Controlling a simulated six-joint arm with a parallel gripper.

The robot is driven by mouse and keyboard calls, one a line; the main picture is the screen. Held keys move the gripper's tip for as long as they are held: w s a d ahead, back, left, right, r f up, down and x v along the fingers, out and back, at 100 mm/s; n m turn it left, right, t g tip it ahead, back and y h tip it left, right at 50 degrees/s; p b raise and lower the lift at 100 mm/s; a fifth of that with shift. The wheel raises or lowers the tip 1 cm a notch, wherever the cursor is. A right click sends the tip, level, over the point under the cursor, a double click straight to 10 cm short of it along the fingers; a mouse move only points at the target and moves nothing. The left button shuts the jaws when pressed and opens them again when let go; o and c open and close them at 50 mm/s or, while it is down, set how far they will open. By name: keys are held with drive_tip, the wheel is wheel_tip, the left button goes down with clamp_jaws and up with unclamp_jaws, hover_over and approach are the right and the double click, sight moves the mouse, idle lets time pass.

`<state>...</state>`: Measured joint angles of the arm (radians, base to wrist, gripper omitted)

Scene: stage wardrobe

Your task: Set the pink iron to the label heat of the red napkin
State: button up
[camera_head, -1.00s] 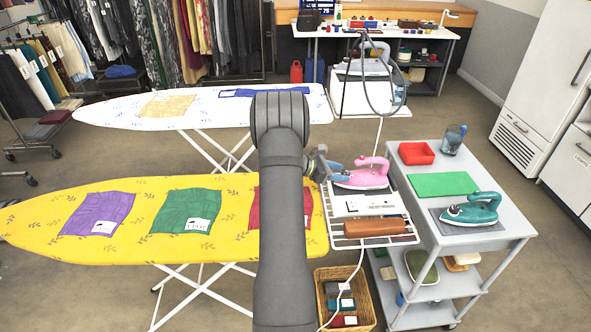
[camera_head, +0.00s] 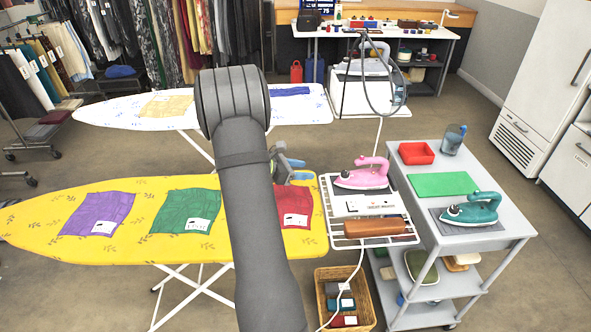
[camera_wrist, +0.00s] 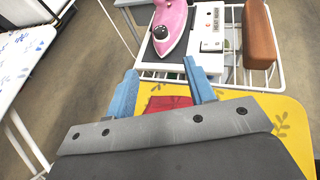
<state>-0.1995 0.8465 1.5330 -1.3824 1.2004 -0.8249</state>
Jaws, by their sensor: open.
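The pink iron (camera_head: 362,174) rests on the white wire rack at the right end of the yellow ironing board. A strip of the napkin (camera_wrist: 168,102) shows between my fingers in the wrist view. My gripper (camera_wrist: 163,86) is open and empty, above the napkin's end of the board and left of the iron.
Purple (camera_head: 98,213) and green (camera_head: 187,211) napkins lie further left on the board. A teal iron (camera_head: 470,208) stands on the grey cart at right. A basket (camera_head: 346,298) sits below.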

sight(342, 175)
drive_tip(key=shift+v, duration=1.05)
drive_tip(key=f+t+h, duration=0.1)
drive_tip(key=f, duration=0.1)
drive_tip(key=s+d+f+h, duration=0.1)
drive_tip(key=f, duration=0.1)
drive_tip(key=d+f+n+t+h, duration=0.1)
drive_tip(key=f, duration=0.1)
drive_tip(key=shift+s+d+f+t, duration=0.1)
drive_tip(key=shift+s+f+t, duration=0.2)
drive_tip(key=shift+s, duration=0.1)
drive_tip(key=shift+f+n+t, duration=0.3)
drive_tip(key=shift+f+t, duration=0.25)
drive_tip(key=shift+t, duration=0.05)
drive_tip(key=x, duration=1.7)
drive_tip(key=shift+d+r, duration=0.15)
drive_tip(key=shift+d, duration=0.05)
drive_tip(key=c, duration=1)
